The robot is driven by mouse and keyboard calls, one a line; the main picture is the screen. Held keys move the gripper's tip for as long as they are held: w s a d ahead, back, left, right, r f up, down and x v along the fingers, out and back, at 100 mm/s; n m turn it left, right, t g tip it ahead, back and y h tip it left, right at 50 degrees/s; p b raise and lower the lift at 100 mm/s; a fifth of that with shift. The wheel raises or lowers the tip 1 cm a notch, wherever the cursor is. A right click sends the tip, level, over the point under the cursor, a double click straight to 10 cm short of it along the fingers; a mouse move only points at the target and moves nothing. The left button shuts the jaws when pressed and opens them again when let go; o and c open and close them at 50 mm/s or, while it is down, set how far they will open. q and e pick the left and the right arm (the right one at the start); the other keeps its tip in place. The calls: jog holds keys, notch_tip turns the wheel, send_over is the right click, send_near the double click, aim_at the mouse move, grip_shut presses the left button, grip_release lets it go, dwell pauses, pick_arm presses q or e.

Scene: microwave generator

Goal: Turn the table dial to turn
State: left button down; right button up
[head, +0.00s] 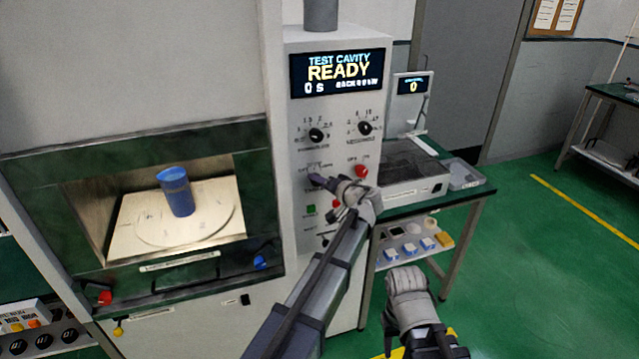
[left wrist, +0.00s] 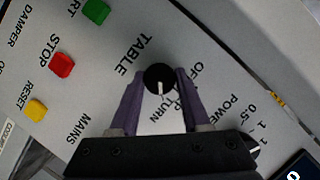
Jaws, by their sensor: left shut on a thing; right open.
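The table dial (left wrist: 160,78) is a small black knob beside the word TABLE on the grey control panel (head: 300,235). My right gripper (head: 407,280) is open and empty, low in front of the side table.
Above the dial are two black knobs (head: 316,135) and a display (head: 340,72) reading READY. A red stop button (left wrist: 62,65) and green start button (left wrist: 96,12) lie close by. The open cavity at left holds a blue cup (head: 176,192) on a round plate.

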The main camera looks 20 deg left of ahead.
pick_arm(q)
jog(key=shift+c, duration=1.8)
grip_release()
jog(key=p+v, duration=0.2)
jog(key=v, duration=0.5)
jog(key=shift+s+d, duration=0.3)
